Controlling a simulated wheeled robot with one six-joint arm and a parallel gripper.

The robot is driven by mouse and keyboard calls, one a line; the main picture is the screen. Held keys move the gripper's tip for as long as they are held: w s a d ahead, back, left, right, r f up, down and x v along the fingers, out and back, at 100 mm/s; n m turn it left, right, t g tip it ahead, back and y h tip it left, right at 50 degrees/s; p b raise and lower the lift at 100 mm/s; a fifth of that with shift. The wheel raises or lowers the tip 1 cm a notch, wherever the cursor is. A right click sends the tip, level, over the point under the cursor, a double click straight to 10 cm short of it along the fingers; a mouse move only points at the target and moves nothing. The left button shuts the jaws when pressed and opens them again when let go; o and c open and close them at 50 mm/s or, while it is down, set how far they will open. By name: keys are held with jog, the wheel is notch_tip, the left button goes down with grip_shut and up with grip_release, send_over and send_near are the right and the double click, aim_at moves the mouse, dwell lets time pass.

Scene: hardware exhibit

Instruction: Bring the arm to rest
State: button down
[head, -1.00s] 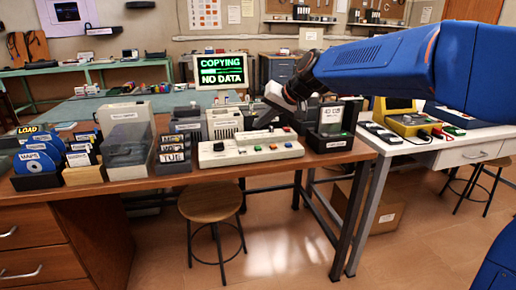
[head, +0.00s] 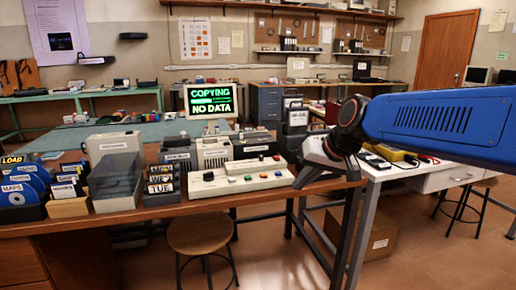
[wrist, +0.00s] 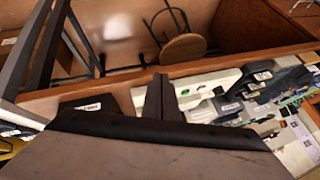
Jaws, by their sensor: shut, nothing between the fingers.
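My blue arm reaches in from the right in the head view. Behind the fingers lie a beige control box with coloured buttons (head: 240,178) and the table's front edge.
A monitor (head: 211,100) reads "COPYING NO DATA". Disk holders (head: 162,180) and grey boxes stand left of the control box. A white table (head: 430,181) is at right. A round stool (head: 200,235) and a cardboard box (head: 375,235) are on the floor.

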jog(key=s+d+f+h, duration=0.1)
jog(key=s+d+f, duration=0.3)
jog(key=s, duration=0.4)
jog(key=s+d+f+h, duration=0.2)
jog(key=s+d+f, duration=0.3)
jog(key=s+d, duration=0.2)
jog(key=s+d+f+m+h, duration=0.1)
jog(key=s+d+f, duration=0.4)
jog(key=s, duration=0.5)
jog(key=shift+d+f+g+h, duration=0.3)
jog(key=shift+d+g, duration=0.1)
jog(key=shift+d, duration=0.2)
jog(key=shift+a+r, duration=0.1)
dwell(1.2)
